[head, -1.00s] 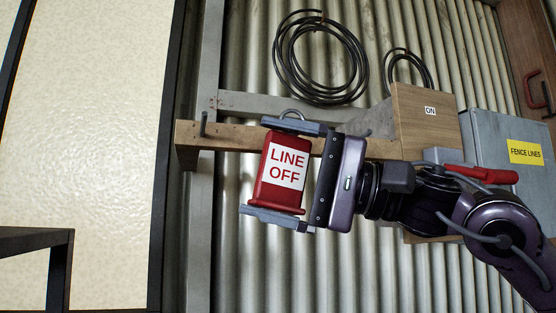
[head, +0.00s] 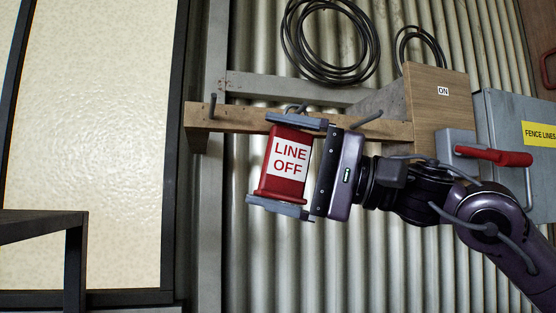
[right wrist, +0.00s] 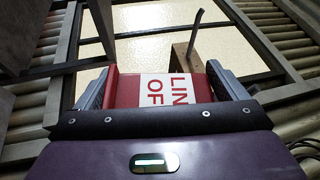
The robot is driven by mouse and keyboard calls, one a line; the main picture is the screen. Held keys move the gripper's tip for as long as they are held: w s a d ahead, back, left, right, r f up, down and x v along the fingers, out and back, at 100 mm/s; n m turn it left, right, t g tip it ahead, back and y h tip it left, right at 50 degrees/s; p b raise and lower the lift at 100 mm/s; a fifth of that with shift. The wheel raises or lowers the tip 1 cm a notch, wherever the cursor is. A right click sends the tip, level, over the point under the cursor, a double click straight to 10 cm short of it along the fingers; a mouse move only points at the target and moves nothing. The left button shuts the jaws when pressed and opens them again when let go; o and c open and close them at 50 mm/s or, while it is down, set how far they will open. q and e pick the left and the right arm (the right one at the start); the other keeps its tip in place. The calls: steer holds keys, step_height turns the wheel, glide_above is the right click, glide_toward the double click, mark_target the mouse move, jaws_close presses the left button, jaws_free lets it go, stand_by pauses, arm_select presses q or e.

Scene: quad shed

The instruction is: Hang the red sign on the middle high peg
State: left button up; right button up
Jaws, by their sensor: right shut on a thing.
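The red sign (head: 265,178), with a white "LINE OFF" label, is held between the fingers of my right gripper (head: 287,160). It is slightly tilted, in front of the wooden rail (head: 240,118). A left peg (head: 212,106) and a right peg (head: 367,119) stick out of the rail; the middle of the rail is partly hidden by my gripper. In the right wrist view the sign (right wrist: 126,92) sits between both fingers, with a peg (right wrist: 194,36) beyond it. My left gripper is out of view.
A red-handled lever (head: 495,155) and a grey box (head: 508,112) labelled "FENCE LINES" are further right. Black cable coils (head: 330,75) hang above. A dark table edge (head: 40,222) is at lower left.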

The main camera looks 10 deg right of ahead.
steer(key=o, duration=0.7)
steer(key=shift+s+d+f, duration=0.1)
steer(key=shift+d+f, duration=0.05)
steer(key=shift+d, duration=0.1)
steer(key=b+v, duration=0.3)
steer(key=v, duration=0.4)
steer(key=shift+d+b, duration=0.2)
steer(key=shift+b, duration=0.15)
steer(key=shift+a, duration=0.1)
